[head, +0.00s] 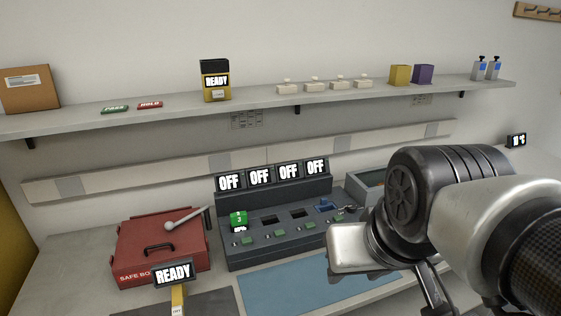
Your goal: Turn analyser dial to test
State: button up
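I cannot tell for sure which device is the analyser, and no dial shows clearly. A black and yellow box (215,94) with a "READY" screen stands upright on the wall shelf. Another "READY" display (173,272) sits on a yellow piece at the lower left, partly cut off by the picture's bottom edge. My gripper (430,290) is at the lower right, over the bench's front area and apart from both devices. Its fingers are mostly hidden behind my wrist, so its opening does not show.
A red safe box (135,265) is left, a grey tray (362,177) behind my arm. A blue mat (290,290) lies bare in front.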

aim_at(352, 208)
jog(key=z, duration=0.4)
jog(key=i+l+u, duration=0.35)
jog(key=l, duration=0.3)
jog(key=i+l+u, duration=0.2)
jog(key=l, duration=0.15)
jog(key=l+u, duration=0.15)
jog(key=l, duration=0.2)
jog(key=i+l+u, duration=0.2)
jog(key=l, duration=0.2)
jog(key=k, duration=0.05)
